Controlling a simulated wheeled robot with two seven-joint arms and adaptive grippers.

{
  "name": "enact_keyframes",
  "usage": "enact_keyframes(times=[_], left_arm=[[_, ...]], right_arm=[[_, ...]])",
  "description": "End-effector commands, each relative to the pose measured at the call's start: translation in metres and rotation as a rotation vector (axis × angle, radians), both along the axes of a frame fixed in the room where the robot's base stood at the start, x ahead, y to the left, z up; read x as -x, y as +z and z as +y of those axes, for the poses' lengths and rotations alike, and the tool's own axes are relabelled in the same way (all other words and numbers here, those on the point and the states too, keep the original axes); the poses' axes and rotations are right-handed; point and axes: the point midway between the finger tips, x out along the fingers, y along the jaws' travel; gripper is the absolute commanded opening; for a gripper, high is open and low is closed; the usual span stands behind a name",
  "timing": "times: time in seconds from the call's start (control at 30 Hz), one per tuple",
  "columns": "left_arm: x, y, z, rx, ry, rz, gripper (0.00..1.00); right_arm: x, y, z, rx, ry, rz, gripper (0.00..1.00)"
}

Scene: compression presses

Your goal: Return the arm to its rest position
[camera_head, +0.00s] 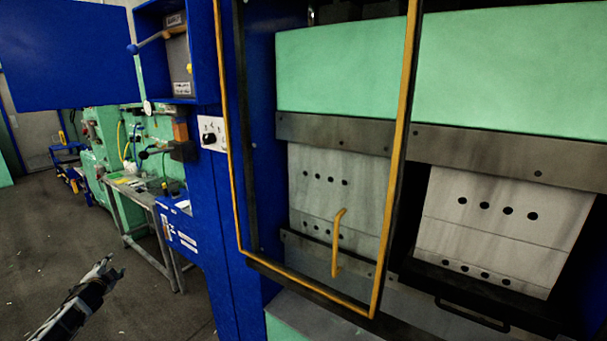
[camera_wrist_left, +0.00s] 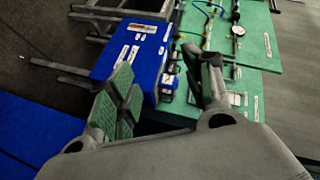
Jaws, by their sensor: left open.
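My left gripper (camera_head: 108,268) is at the lower left of the head view, over the floor and apart from the press. Its fingers are spread and nothing is between them. In the left wrist view the two fingers of the left gripper (camera_wrist_left: 168,92) stand well apart, with green pads on the left one. Behind them are a blue box (camera_wrist_left: 132,50) and a green panel (camera_wrist_left: 250,48), neither clearly touched. My right gripper is in neither view.
A blue and green press (camera_head: 340,85) fills the right side, with a yellow-edged guard (camera_head: 237,150) and a yellow handle (camera_head: 338,243). A metal workbench (camera_head: 140,205) stands beyond the gripper. The dark floor (camera_head: 40,230) at left is mostly clear.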

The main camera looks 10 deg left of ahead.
Motion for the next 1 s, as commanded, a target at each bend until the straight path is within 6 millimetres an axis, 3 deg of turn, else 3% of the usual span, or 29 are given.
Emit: enact_keyframes(times=[0.03, 0.1, 0.47, 0.77, 1.0], left_arm=[[0.007, -0.025, -0.004, 0.033, 0.014, 0.02, 0.51], [0.017, -0.055, -0.009, 0.075, 0.033, 0.044, 0.51], [0.077, -0.203, -0.052, 0.274, 0.123, 0.179, 0.51], [0.139, -0.314, -0.11, 0.418, 0.179, 0.296, 0.51], [0.194, -0.391, -0.168, 0.518, 0.211, 0.39, 0.51]], right_arm=[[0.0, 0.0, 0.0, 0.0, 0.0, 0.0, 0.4], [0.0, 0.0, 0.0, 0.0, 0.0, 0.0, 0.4], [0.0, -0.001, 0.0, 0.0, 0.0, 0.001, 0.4], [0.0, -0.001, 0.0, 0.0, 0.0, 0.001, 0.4], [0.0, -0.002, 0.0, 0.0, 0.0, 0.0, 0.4]])
